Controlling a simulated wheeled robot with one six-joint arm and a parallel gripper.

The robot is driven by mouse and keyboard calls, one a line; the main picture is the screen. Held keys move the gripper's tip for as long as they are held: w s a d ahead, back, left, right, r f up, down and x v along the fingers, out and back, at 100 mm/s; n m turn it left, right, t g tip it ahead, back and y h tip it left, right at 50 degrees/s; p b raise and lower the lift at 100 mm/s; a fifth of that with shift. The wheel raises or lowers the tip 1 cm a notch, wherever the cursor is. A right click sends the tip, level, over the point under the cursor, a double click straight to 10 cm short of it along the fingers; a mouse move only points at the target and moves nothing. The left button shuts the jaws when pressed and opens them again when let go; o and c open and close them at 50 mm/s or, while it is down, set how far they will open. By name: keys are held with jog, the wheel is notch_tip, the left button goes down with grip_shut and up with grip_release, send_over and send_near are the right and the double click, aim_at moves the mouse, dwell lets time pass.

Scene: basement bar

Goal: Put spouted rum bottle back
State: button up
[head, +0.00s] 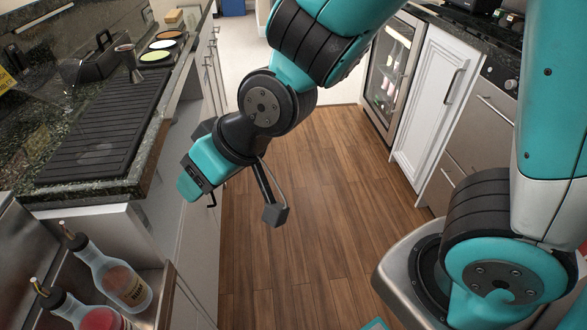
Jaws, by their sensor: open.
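Two clear bottles with black caps and pour spouts stand, tilted in the picture, in the speed rail (163,300) at the lower left. The upper one (127,287) holds amber-brown contents and has a pale label that seems to read RUM; I take it as the spouted rum bottle. The other bottle (98,318) has red contents and is cut off by the bottom edge. My gripper (244,209) is open with nothing between its fingers. It hangs over the aisle, to the upper right of both bottles and apart from them.
A dark granite counter (148,165) with a black bar mat (105,135) runs along the left. A jigger (130,62) and coloured discs (156,56) sit at its far end. A glass-door fridge (391,75) and white cabinet (430,100) line the right. The wood floor between is clear.

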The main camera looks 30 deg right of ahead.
jog(key=s+d+r+n+g+h, duration=0.1)
jog(key=s+d+r+g, duration=0.4)
jog(key=s, duration=0.7)
jog(key=d+r+h, duration=0.1)
jog(key=d, duration=0.1)
jog(key=shift+d+r+n, duration=0.3)
jog(key=shift+d+r, duration=0.1)
